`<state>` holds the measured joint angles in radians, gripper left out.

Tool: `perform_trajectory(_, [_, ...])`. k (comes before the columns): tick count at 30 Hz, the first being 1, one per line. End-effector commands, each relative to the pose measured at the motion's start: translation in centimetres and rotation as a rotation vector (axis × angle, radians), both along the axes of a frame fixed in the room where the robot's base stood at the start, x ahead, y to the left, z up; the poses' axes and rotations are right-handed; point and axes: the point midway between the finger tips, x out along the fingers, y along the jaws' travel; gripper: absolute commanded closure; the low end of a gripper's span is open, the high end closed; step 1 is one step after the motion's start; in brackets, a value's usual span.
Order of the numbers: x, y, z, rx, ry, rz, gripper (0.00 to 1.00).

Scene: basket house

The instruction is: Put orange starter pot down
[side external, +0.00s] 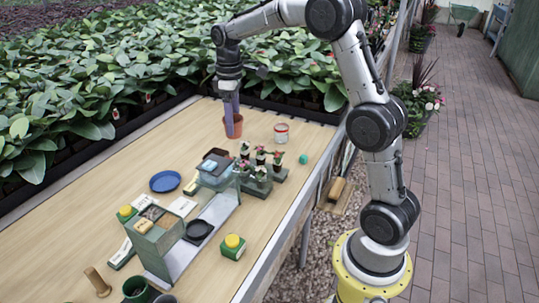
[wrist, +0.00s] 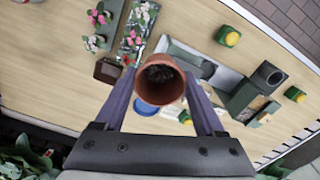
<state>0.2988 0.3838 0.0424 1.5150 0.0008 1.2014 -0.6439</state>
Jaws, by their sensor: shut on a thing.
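The orange starter pot (side external: 234,126) is a terracotta-coloured pot at the far end of the wooden table, next to the plant bed. In the wrist view the pot (wrist: 160,96) sits between the two fingers, with its open mouth toward the camera and dark soil inside. My gripper (side external: 232,118) points down and is shut on the pot. I cannot tell whether the pot's base touches the table.
A white tin with a red band (side external: 281,133) and a teal ball (side external: 303,159) stand to the right. A tray of small flowering plants (side external: 258,178), a blue plate (side external: 165,181) and a grey-green caddy (side external: 176,250) lie nearer. Bare table surrounds the pot.

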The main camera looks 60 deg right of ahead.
Motion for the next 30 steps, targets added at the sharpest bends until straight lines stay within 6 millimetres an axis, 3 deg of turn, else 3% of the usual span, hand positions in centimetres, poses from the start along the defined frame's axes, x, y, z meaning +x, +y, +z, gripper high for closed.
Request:
perform_trajectory(1, [-0.7,-2.8,0.0,0.0,-0.001,-0.055,0.83])
perform_trajectory(6, [-3.2,-9.7,-0.1,0.0,-0.001,-0.184,0.83])
perform_trajectory(12, [-5.8,-14.6,-0.1,0.0,-0.001,-0.282,0.83])
perform_trajectory(18, [-8.0,-17.8,-0.2,0.0,-0.001,-0.35,0.83])
perform_trajectory(30, [-7.9,-17.5,-8.6,0.003,0.005,-0.345,0.83])
